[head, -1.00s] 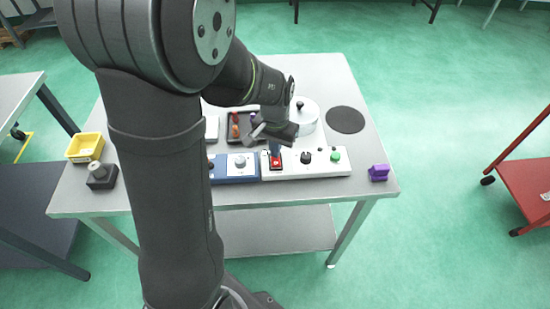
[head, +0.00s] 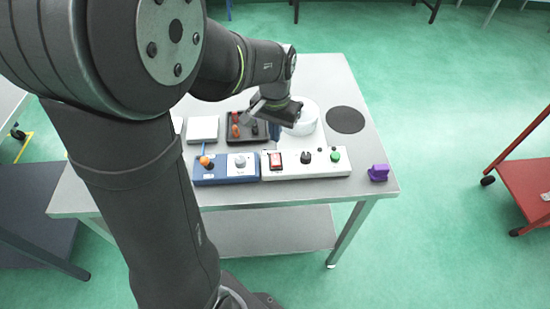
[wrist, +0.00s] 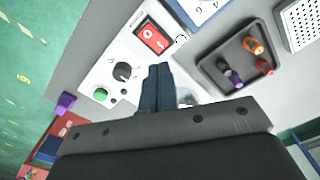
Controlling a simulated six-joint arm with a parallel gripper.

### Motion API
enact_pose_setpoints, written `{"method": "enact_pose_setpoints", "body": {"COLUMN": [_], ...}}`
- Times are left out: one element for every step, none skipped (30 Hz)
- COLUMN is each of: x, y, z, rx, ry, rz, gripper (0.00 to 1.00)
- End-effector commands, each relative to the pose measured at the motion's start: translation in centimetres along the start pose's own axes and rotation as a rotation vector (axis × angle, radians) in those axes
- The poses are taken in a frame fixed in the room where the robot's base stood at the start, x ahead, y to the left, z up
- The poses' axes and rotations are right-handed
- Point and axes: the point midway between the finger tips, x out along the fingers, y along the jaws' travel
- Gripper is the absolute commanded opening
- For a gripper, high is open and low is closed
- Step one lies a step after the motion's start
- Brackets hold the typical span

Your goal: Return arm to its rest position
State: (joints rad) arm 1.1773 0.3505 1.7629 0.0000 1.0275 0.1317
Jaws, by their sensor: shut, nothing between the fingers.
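My gripper (head: 275,129) is raised above the table, behind the white control box (head: 330,170), and looks apart from it. In the wrist view its two dark blue fingers (wrist: 158,88) are together with nothing between them. The white box carries a red rocker switch (wrist: 152,36), a black knob (wrist: 123,71) and a green button (wrist: 100,94). My arm crosses the left of the head view and hides part of the table (head: 372,150).
A blue box (head: 225,178) with a knob sits left of the white box. Behind are a dark tray (head: 236,120) with small parts, a white pad (head: 203,129) and a white round container (head: 308,122). A purple block (head: 378,173) and black disc (head: 345,119) are at right.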

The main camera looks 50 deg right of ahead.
Motion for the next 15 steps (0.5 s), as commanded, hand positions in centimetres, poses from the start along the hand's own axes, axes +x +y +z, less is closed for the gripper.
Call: {"method": "enact_pose_setpoints", "body": {"x": [-0.1, -0.2, -0.2, -0.2, -0.2, -0.2, -0.2, -0.2, -0.2, -0.1, -0.1, 0.1, 0.3, 0.6, 1.0], "y": [0.0, 0.0, 0.0, 0.0, 0.0, 0.0, 0.0, 0.0, 0.0, 0.0, 0.0, 0.0, 0.0, 0.0, 0.0], "z": [0.0, 0.0, 0.0, 0.0, 0.0, 0.0, 0.0, 0.0, 0.0, 0.0, 0.0, 0.0, 0.0, 0.1, 0.1], "rx": [0.000, 0.000, 0.000, 0.000, 0.000, 0.000, 0.000, 0.000, 0.000, 0.000, 0.000, 0.000, 0.000, 0.000, 0.000], "ry": [0.000, 0.000, 0.000, 0.000, -0.001, 0.000, -0.001, -0.001, -0.001, -0.001, -0.001, -0.002, -0.002, -0.003, -0.004], "rz": [0.000, 0.000, 0.000, 0.000, 0.000, 0.000, 0.000, 0.000, 0.000, 0.000, 0.000, 0.000, 0.000, 0.000, 0.000], "gripper": [0.00, 0.00, 0.00, 0.00, 0.00, 0.00, 0.00, 0.00, 0.00, 0.00, 0.00, 0.00, 0.00, 0.00, 0.00]}}
